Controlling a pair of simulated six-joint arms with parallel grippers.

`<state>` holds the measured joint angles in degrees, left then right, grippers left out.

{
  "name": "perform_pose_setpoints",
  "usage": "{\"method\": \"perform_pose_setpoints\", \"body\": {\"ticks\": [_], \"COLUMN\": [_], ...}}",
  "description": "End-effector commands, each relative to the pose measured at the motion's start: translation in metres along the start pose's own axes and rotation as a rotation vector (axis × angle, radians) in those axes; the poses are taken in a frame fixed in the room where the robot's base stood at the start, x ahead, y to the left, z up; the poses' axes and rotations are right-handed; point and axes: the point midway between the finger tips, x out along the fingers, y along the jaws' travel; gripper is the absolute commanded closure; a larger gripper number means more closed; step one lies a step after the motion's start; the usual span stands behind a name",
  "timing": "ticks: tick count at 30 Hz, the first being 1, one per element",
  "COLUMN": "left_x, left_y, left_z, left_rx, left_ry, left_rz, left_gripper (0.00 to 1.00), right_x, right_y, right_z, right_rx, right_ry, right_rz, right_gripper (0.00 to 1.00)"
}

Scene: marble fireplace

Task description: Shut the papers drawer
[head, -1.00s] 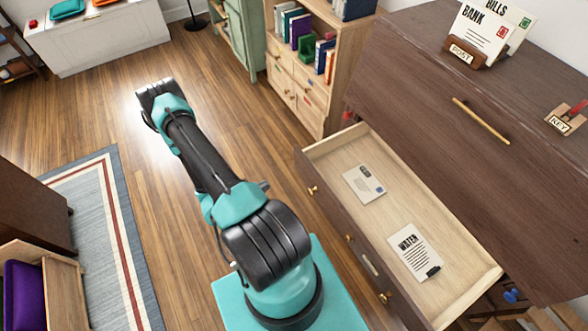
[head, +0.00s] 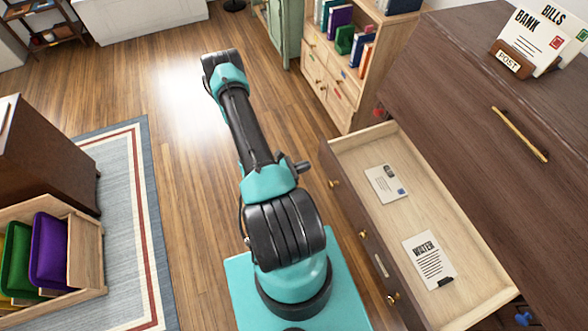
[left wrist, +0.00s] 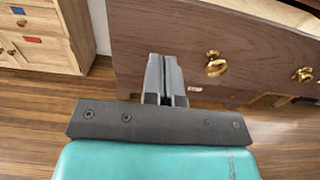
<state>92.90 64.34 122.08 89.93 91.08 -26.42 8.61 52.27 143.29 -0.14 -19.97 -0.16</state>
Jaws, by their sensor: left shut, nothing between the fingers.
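The papers drawer (head: 420,212) stands pulled out of the dark wooden bureau (head: 450,85) in the head view. An envelope (head: 386,183) and a sheet marked WATER (head: 429,262) lie flat inside it. Its dark front with brass knobs (head: 363,234) faces my left arm. In the left wrist view my left gripper (left wrist: 165,62) is shut and empty, before the left end of the drawer front (left wrist: 150,30), left of a brass knob (left wrist: 215,64). I cannot tell whether the fingertips touch the wood. My right gripper is out of view.
A bookcase (head: 345,95) stands beyond the bureau's far side. A letter holder marked POST (head: 508,58) sits on the bureau. On the left are a rug (head: 110,180) and a wooden crate (head: 90,255) with coloured bins. Wooden floor is clear beyond my arm.

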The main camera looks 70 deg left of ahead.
Motion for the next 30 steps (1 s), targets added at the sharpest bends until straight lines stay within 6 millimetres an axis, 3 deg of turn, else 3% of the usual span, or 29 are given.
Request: {"method": "perform_pose_setpoints", "body": {"ticks": [12, 30], "left_x": [0.058, 0.067], "left_y": [0.0, 0.0], "left_z": [0.0, 0.0], "left_rx": [0.001, 0.001], "left_ry": [-0.001, 0.0], "left_rz": [-0.001, 0.001], "left_gripper": [1.0, 1.0], "right_x": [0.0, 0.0], "right_y": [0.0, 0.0], "right_z": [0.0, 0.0], "right_rx": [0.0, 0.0], "right_ry": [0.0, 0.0], "right_rz": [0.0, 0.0], "right_gripper": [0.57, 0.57]}}
